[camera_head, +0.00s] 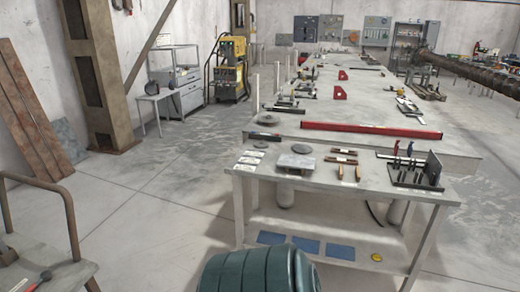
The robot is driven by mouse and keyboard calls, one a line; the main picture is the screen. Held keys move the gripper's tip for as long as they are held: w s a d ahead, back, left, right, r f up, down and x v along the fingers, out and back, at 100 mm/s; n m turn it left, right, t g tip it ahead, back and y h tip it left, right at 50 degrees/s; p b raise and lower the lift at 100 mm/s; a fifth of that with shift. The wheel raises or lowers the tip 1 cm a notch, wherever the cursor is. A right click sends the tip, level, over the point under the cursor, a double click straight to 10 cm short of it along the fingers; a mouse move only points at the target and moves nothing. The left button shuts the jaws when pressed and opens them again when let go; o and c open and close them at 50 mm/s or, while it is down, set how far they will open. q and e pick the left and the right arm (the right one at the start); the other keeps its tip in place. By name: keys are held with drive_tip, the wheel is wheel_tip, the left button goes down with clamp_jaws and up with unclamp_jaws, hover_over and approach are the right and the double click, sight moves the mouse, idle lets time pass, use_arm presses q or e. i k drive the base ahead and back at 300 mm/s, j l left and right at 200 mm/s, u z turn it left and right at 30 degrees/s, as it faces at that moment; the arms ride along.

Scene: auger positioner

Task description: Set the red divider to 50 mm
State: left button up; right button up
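A small upright red-topped tool (396,148) stands at the dark rack (415,180) on the right of the near workbench (270,168). It may be the red divider, but it is too small to make out its legs or opening. A similar blue-topped tool (410,149) stands just right of it. A ruler-like scale with millimetre marks cannot be made out. Neither of my grippers is in view.
Flat plates, a small block (295,161) and brown-handled tools (343,168) lie on the near bench. A long red bar (370,130) lies on the large table behind. A teal ribbed object (255,273) is cut off at the bottom edge.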

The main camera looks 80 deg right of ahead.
sight(395, 148)
drive_tip(key=z, duration=2.2)
drive_tip(key=i+l+z, duration=0.25)
drive_tip(key=z, duration=0.15)
drive_tip(key=i+l+z, duration=0.2)
drive_tip(key=i+z, duration=0.15)
drive_tip(key=i+l+z, duration=0.15)
drive_tip(key=i+z, duration=0.25)
drive_tip(key=i, duration=0.2)
